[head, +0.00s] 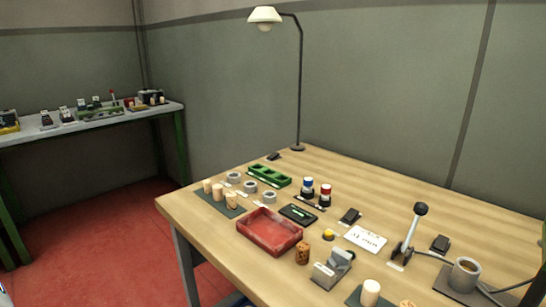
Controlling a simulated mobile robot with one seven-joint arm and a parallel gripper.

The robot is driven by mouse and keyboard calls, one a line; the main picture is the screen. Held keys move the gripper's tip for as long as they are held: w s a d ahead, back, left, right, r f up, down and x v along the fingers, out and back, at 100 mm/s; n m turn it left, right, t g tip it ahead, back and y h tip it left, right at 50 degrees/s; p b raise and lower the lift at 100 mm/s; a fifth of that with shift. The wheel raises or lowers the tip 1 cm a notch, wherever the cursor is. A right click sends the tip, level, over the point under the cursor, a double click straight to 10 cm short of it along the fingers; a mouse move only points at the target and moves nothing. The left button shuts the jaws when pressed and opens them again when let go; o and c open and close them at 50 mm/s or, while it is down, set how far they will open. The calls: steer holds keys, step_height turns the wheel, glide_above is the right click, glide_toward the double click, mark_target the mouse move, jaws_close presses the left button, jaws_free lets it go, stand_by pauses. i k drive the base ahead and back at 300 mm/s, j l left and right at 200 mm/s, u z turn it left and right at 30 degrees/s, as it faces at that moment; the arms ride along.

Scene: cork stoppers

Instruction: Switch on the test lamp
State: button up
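A desk lamp (300,85) stands at the back of the wooden table on a thin dark pole. Its cream shade (264,14) hangs to the left, with a pale bulb below it; I cannot tell whether it is lit. A small black switch-like block (273,156) lies beside the lamp's foot. Similar black blocks lie farther right, one left of the white card (349,216) and one right of the lever (440,243). No label shows which of them works the lamp. My gripper is not in view.
The table (390,190) holds a red tray (270,231), a green rack (269,175), several corks, grey rings, red and blue capped bottles (325,195), a tall black-knobbed lever (409,235) and a cup (465,274). A second bench (80,127) stands far left. Red floor between is clear.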

mark_target(275, 155)
steer(key=i+j, duration=0.3)
steer(key=i+j+z, duration=0.1)
steer(key=i+j, duration=0.2)
steer(key=j, duration=0.15)
steer(key=i+j, duration=0.25)
steer(key=j, duration=0.15)
steer(key=i+j+z, duration=0.1)
steer(key=i+j, duration=0.2)
steer(key=i+j+z, duration=0.1)
steer(key=i+j, duration=0.15)
steer(key=j, duration=0.3)
steer(key=i+j, duration=0.25)
steer(key=j, duration=0.15)
steer(key=i+j+z, duration=0.1)
steer(key=i+j, duration=0.15)
steer(key=j, duration=0.2)
steer(key=i+j, duration=0.25)
steer(key=j, duration=0.2)
